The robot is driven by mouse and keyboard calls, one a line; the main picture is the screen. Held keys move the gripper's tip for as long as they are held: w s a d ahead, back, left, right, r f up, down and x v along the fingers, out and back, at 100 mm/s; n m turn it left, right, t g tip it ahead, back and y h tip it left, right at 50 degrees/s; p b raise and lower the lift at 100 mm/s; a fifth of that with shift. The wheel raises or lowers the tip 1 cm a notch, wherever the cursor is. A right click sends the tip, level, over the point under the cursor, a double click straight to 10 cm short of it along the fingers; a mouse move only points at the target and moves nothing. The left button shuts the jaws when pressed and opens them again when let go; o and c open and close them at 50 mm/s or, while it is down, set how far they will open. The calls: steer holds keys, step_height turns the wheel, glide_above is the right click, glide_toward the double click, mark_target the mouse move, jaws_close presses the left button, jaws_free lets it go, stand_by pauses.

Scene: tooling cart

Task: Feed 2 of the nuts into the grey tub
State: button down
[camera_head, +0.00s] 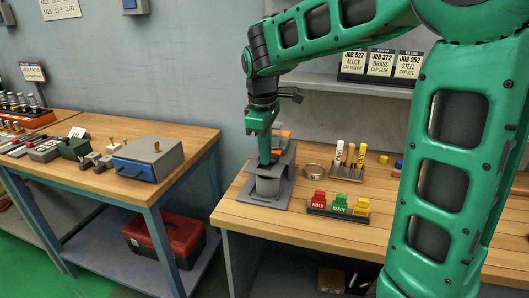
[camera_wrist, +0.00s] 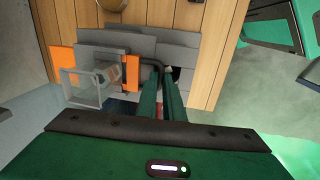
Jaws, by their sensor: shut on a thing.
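A grey dispenser (camera_head: 285,160) with orange parts stands at the left end of the right bench. The grey tub (camera_head: 267,187) sits low in its front. In the wrist view the dispenser (camera_wrist: 185,50) shows from above, with orange plates and a clear-walled hopper (camera_wrist: 85,90). Small brownish shapes inside the hopper may be the nuts, but I cannot count them. My gripper (camera_head: 265,160) points down at the dispenser. In the wrist view my gripper (camera_wrist: 161,78) is shut on a thin dark bent handle (camera_wrist: 150,65) at the dispenser's side. The tub's inside is hidden.
A grey box with a blue drawer (camera_head: 148,160) stands on the left bench. A gap separates the benches.

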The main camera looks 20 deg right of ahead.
steer(key=s+a, duration=0.5)
steer(key=s, duration=0.1)
steer(key=shift+s+a, duration=0.25)
steer(key=shift+a, duration=0.15)
steer(key=shift+r, duration=0.1)
steer(key=c, duration=1.9)
jaws_free()
steer(key=shift+s+a, duration=0.1)
steer(key=shift+s, duration=0.05)
step_height(320, 180, up, 10)
steer(key=s+a, duration=0.1)
steer(key=shift+r, duration=0.25)
